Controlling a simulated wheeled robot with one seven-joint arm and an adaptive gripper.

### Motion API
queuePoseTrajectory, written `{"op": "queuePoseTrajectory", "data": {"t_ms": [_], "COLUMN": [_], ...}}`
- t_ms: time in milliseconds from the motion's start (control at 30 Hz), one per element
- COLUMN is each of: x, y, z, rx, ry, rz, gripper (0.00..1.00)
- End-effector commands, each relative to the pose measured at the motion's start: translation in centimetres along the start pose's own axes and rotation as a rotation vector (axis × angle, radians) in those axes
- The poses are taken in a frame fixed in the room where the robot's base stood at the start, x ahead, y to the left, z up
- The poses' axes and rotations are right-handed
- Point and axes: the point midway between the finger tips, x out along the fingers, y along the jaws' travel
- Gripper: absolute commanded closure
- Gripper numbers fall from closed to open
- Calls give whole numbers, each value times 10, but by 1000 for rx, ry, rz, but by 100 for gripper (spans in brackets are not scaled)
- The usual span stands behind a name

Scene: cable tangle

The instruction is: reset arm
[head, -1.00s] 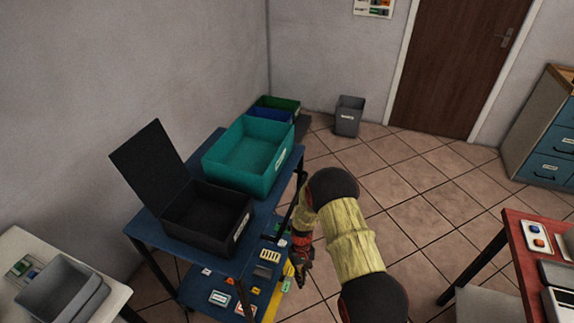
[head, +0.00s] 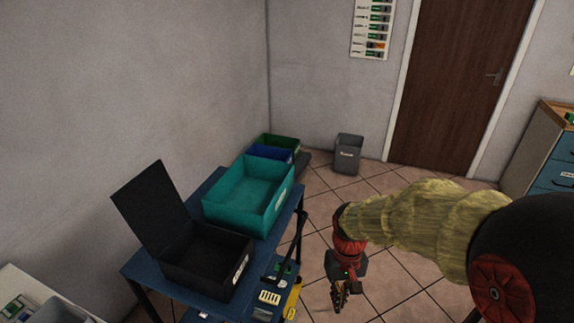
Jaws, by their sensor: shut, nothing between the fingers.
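My arm reaches in from the right side of the head view, its forearm in a yellowish sleeve. My gripper (head: 341,296) hangs at the end of a red wrist, pointing down over the tiled floor, just right of the blue cart. Its fingers look closed, and nothing shows between them. It is clear of the cart and touches nothing that I can see.
The blue cart (head: 139,268) carries a black open-lidded box (head: 190,279) and a teal bin (head: 237,215). Small parts lie on its lower shelf. Green and blue bins and a grey waste bin (head: 348,155) stand behind. Tiled floor right of the cart is free.

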Motion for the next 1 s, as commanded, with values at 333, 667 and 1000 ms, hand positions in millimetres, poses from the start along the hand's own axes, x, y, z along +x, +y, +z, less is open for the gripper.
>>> {"op": "queuePoseTrajectory", "data": {"t_ms": [333,667,1000], "x": [-76,-131,-186], "y": [16,27,33], "z": [79,134,156], "rx": [39,74,105], "ry": [167,389,588], "rz": [12,25,39], "gripper": [100,100,100]}}
